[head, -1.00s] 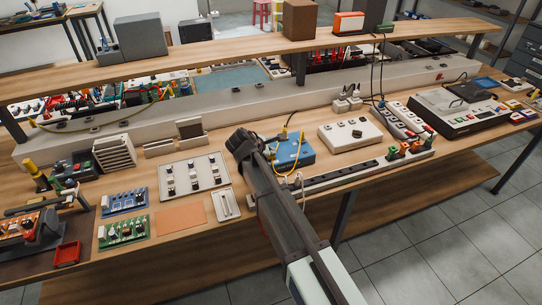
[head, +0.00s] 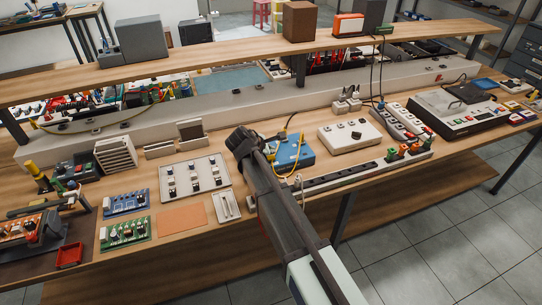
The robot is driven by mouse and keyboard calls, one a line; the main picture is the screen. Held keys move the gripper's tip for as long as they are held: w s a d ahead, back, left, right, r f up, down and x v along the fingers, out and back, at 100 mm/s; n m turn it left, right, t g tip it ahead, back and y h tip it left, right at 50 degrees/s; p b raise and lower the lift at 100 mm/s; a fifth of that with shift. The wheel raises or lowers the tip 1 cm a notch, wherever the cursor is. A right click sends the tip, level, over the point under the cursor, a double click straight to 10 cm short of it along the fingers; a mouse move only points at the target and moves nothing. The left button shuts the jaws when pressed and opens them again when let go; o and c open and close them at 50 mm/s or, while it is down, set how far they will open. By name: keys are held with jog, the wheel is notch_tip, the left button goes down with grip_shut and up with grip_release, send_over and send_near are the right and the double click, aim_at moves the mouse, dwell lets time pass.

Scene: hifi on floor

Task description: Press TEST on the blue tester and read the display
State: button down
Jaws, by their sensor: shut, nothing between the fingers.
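The blue tester (head: 292,152) lies on the workbench near the middle of the head view, with a yellow lead looped over it and a dark cable behind. My gripper (head: 243,142) is shut and empty at the tester's left side, partly in front of it. My arm runs from there toward the lower right and covers the tester's left and front part. The TEST button and the display cannot be made out. Whether the fingertips touch the tester cannot be told.
A grey panel with switches (head: 194,177) and a small white block (head: 227,205) lie left of my arm. A white box (head: 350,136) and a long power strip (head: 350,177) lie to the right. A raised shelf (head: 220,53) spans the back. An orange mat (head: 180,216) is bare.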

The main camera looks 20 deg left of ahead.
aim_at(270, 158)
dwell(0.3)
jog(key=shift+r+p, duration=1.65)
jog(key=shift+r, duration=0.9)
